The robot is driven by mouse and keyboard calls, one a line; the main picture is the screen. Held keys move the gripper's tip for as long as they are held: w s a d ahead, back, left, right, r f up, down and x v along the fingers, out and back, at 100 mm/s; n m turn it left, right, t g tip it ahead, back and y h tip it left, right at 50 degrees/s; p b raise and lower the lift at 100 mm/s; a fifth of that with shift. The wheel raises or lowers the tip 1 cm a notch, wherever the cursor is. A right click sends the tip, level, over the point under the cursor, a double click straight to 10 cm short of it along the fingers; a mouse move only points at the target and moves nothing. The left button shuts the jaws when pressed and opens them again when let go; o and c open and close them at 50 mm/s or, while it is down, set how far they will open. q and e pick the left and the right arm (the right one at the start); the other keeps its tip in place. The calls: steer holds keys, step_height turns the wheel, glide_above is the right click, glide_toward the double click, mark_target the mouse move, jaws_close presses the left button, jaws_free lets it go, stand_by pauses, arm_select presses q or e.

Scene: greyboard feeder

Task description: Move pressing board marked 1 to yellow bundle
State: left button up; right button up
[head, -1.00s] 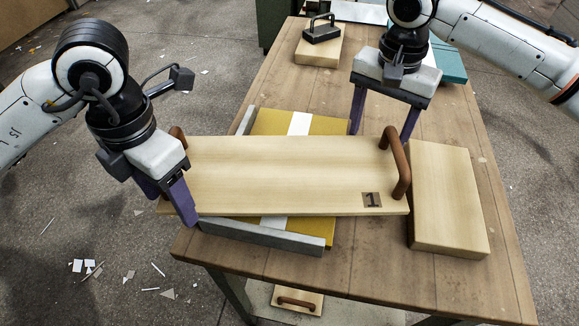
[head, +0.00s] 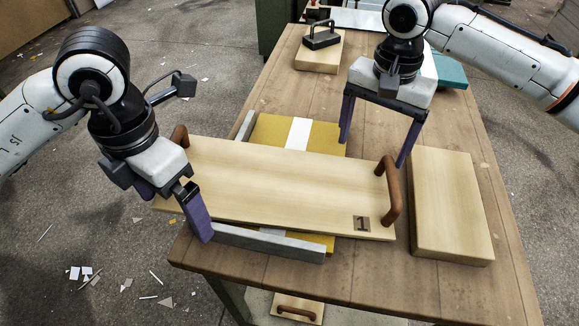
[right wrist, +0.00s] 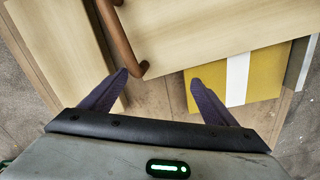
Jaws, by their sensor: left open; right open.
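The pressing board marked 1 (head: 280,190) is a long pale wooden board with a brown handle at each end. It lies across the yellow bundle (head: 325,140), slightly turned, covering its middle; a white band (head: 298,134) shows on the bundle. My left gripper (head: 178,215) is open at the board's left end, beside the left handle (head: 180,136), which is partly hidden. My right gripper (head: 373,152) is open and empty behind the board, near the right handle (head: 392,190). In the right wrist view its fingers (right wrist: 160,77) are apart, with the handle (right wrist: 120,40) beyond them.
A plain wooden block (head: 450,205) stands close to the board's right end. A grey rail (head: 265,244) runs along the bundle's near side. A smaller block with a black handle (head: 320,50) and a teal item (head: 450,72) are at the back. The table's far middle is clear.

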arm_select(q)
step_height(320, 180, up, 12)
stand_by(0.5)
steer(key=shift+f, duration=0.1)
arm_select(e)
steer(key=o, duration=0.4)
step_height(320, 180, up, 12)
stand_by(0.4)
steer(key=shift+s, duration=0.1)
stand_by(0.4)
